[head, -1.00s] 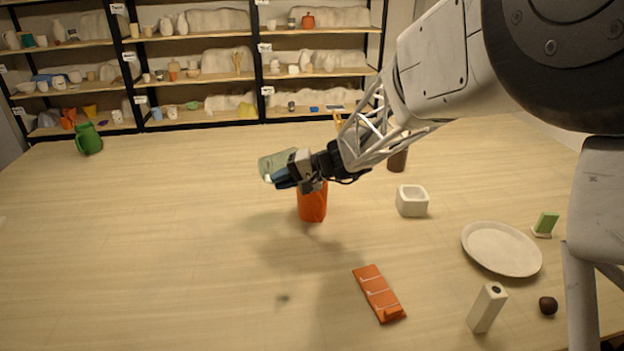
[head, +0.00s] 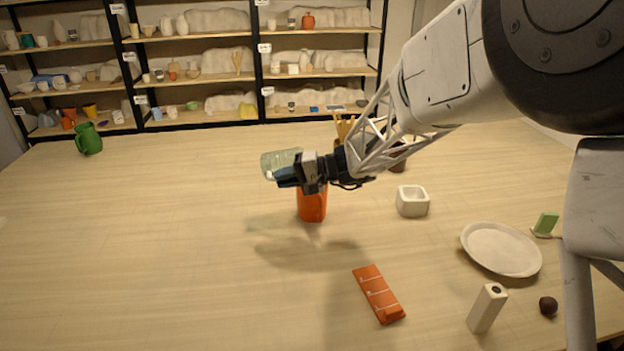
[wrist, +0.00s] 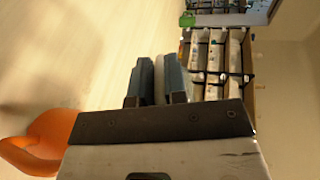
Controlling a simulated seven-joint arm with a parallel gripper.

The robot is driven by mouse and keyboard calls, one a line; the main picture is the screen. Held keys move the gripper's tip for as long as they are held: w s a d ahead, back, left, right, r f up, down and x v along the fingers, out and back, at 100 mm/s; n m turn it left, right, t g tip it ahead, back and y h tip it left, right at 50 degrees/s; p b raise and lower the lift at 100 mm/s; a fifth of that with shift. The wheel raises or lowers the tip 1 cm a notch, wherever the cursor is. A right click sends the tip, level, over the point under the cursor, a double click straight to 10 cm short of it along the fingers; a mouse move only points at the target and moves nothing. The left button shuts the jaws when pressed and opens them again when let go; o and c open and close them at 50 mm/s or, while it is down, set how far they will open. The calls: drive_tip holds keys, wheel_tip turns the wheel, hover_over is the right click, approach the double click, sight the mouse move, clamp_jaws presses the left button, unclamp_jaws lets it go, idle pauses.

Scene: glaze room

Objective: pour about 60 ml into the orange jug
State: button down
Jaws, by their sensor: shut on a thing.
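The orange jug (head: 312,206) stands on the table, its upper part hidden behind my gripper. It also shows at the lower left of the wrist view (wrist: 48,138). My gripper (head: 284,178) is shut on a clear, greenish container (head: 280,161), held above the table at the jug's upper left. The container lies well over on its side. In the wrist view my two blue fingers (wrist: 157,82) have a pale strip between them. I cannot make out the liquid level or any stream.
A white square pot (head: 412,201), a white plate (head: 501,250), an orange ruled strip (head: 379,294) and a white block (head: 486,308) lie to the right and front. A dark pot with sticks stands behind my arm. A green jug (head: 88,139) is far left.

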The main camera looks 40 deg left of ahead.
drive_tip(key=shift+w+d+r+g+y, duration=0.2)
drive_tip(key=shift+w+d+g+y, duration=0.1)
drive_tip(key=shift+d+y, duration=0.2)
idle(1.1)
drive_tip(key=shift+s+a+f+t+h, duration=0.15)
drive_tip(key=shift+s+a+t+h, duration=0.1)
drive_tip(key=shift+a+h, duration=0.2)
drive_tip(key=shift+s+a+f+t+h, duration=0.15)
drive_tip(key=shift+s+a+t+h, duration=0.1)
drive_tip(key=shift+a+h, duration=0.2)
drive_tip(key=shift+f+t+h, duration=0.3)
drive_tip(key=shift+t+h, duration=0.1)
drive_tip(key=shift+h, duration=0.2)
drive_tip(key=shift+s+r+h, duration=0.1)
drive_tip(key=shift+r+h, duration=0.15)
drive_tip(key=shift+h, duration=0.25)
drive_tip(key=shift+a+r+t+h, duration=0.1)
drive_tip(key=shift+t+h, duration=0.3)
drive_tip(key=shift+t, duration=0.1)
drive_tip(key=shift+f, duration=0.2)
drive_tip(key=shift+f+t+h, duration=0.15)
drive_tip(key=shift+t+h, duration=0.25)
drive_tip(key=shift+h, duration=0.2)
